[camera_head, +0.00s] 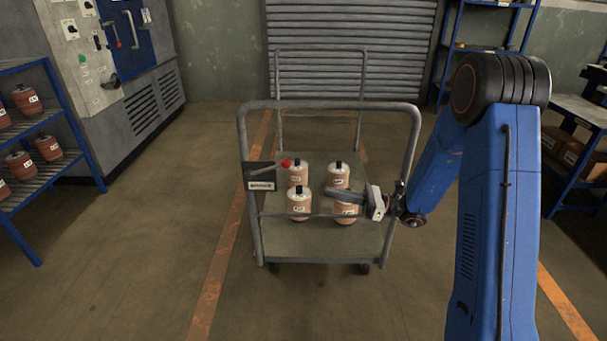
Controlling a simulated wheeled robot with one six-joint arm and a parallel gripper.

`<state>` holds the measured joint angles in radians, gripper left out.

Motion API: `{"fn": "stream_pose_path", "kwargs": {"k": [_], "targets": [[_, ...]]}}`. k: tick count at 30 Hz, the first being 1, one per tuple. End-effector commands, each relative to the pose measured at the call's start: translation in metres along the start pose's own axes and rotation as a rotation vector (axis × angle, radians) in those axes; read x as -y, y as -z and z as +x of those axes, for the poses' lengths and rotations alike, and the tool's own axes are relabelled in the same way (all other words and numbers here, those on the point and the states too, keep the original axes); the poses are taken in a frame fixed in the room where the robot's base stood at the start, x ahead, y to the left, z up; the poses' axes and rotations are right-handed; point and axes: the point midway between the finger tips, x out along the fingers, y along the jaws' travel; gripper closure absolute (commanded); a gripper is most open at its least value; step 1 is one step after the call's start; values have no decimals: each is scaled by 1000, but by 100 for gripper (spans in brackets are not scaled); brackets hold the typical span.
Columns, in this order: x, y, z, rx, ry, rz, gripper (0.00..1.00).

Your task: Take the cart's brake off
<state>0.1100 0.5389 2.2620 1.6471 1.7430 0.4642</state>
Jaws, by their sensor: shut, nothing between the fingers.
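The cart (283,240) stands in the middle of the camera_head view, a grey platform with a tube frame at each end. At the left side of its near frame is a dark plate with a label (262,186). A brake lever with a red knob (286,162) extends right and slightly up from this plate. My gripper (330,193) reaches in from the right, its fingers pointing left. It is shut and empty, to the right of and lower in the picture than the red knob, apart from it. It partly hides the load behind it.
Several brown drums (299,205) with white labels stand on the cart. A blue shelf (45,180) with more drums is at the left, beside a grey machine cabinet (110,100). Blue racks (575,150) stand at the right. The floor left of the cart is clear.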

Motion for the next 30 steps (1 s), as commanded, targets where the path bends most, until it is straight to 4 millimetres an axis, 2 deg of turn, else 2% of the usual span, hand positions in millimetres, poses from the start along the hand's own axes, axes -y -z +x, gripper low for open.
{"fn": "stream_pose_path", "kwargs": {"k": [6,20,25,30], "targets": [[18,8,-6,44,43,37,100],[20,8,-4,49,48,39,100],[20,8,11,47,46,38,100],[21,7,38,48,45,38,100]]}}
